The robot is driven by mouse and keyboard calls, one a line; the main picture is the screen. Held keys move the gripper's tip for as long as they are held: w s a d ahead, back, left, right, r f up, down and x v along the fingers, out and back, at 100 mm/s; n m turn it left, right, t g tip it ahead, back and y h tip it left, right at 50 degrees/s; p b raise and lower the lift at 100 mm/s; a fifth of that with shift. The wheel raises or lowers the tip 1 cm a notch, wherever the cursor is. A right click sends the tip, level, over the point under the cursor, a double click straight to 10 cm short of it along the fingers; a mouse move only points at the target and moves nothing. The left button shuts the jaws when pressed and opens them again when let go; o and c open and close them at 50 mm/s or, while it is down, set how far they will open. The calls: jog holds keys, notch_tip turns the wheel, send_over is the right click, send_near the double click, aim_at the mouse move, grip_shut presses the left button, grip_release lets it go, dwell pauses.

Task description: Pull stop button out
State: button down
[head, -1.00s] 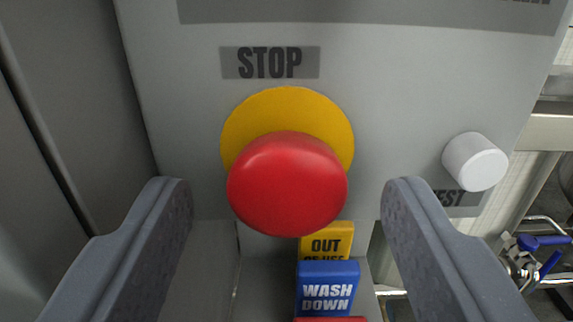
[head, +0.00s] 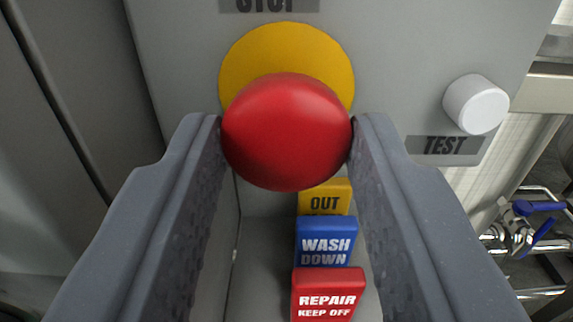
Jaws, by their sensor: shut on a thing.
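The stop button (head: 287,132) is a large red mushroom head in front of a round yellow plate (head: 290,45) on a grey panel. The STOP label (head: 270,5) above it is cut by the top edge of the view. My gripper (head: 287,135) is shut on the red head, with one finger at its left side and one at its right. The button's stem is hidden behind the head, so I cannot tell how far out it stands.
A white knob (head: 476,104) marked TEST sits to the right on the panel. Below the button are a yellow OUT tag (head: 325,198), a blue WASH DOWN tag (head: 326,240) and a red REPAIR KEEP OFF tag (head: 328,293). A blue-handled valve (head: 520,230) and pipes are at the far right.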

jog(key=shift+f, duration=0.1)
jog(key=c, duration=0.9)
grip_release()
jog(key=shift+s, duration=0.1)
jog(key=shift+c, duration=0.2)
jog(key=shift+s, duration=0.1)
jog(key=s+b, duration=0.3)
jog(key=s, duration=1)
jog(key=shift+s+d+b, duration=0.25)
jog(key=shift+b, duration=0.15)
